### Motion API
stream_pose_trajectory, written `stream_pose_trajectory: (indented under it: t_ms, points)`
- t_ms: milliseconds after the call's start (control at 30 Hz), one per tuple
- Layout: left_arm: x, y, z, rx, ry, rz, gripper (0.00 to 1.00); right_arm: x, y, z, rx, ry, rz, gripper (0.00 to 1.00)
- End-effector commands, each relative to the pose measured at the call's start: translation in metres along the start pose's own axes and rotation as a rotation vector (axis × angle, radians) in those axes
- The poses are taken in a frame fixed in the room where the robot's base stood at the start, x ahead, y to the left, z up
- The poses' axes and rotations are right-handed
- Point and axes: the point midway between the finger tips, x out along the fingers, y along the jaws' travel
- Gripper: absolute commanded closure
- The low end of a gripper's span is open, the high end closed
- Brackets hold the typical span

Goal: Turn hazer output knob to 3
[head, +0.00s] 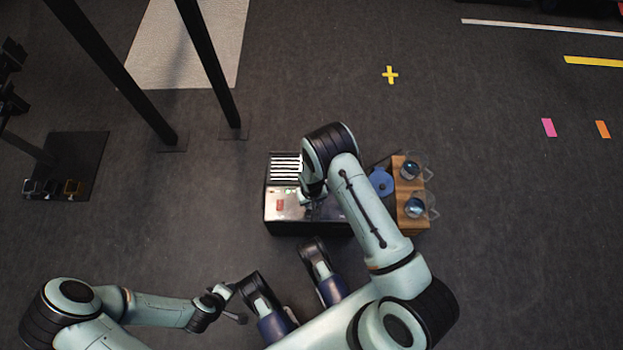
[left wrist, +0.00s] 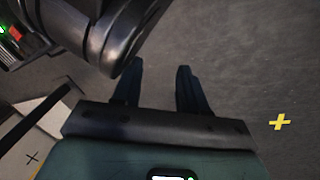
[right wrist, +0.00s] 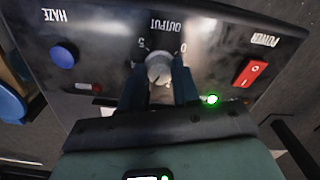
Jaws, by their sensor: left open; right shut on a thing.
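The hazer (head: 285,205) is a box with a dark body and shiny top, on the floor below my right arm. The right wrist view shows its panel (right wrist: 110,55) upside down, with a silver output knob (right wrist: 158,66) between the marks 0 and 5. My right gripper (right wrist: 160,88) is shut on the knob, one finger on each side. The knob's pointer is too small to read. In the head view my right arm partly hides the panel. My left gripper (left wrist: 159,70) is open and empty, away from the hazer.
The panel also has a blue HAZE button (right wrist: 64,54) and a red POWER switch (right wrist: 251,73). A wooden crate (head: 413,190) with clear jugs stands right of the hazer. Black stand poles (head: 210,65) rise at the upper left. Floor at the right is mostly clear.

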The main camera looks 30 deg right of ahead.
Motion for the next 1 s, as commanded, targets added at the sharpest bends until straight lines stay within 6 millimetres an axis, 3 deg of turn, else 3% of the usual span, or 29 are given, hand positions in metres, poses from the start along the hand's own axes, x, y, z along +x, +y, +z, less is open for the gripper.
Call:
stream_pose_trajectory:
  t_ms: [33,100,467,767,1000]
  points:
    - [0.0,0.0,0.0,0.0,0.0,0.0,0.57,0.0,0.0,0.0,0.0,0.001,0.0,0.59]
    - [0.0,0.0,0.0,0.0,0.0,0.0,0.57,0.0,0.0,0.0,0.0,0.001,0.0,0.44]
    - [-0.003,0.002,-0.002,0.002,0.008,0.004,0.57,-0.006,0.0,0.0,-0.001,0.001,0.0,0.44]
    - [-0.032,0.029,-0.032,0.028,0.108,0.051,0.57,-0.066,0.0,-0.001,0.0,0.005,-0.002,0.44]
    - [-0.047,0.031,-0.001,0.033,0.017,0.05,0.57,-0.113,-0.001,-0.001,-0.001,0.003,-0.002,0.44]
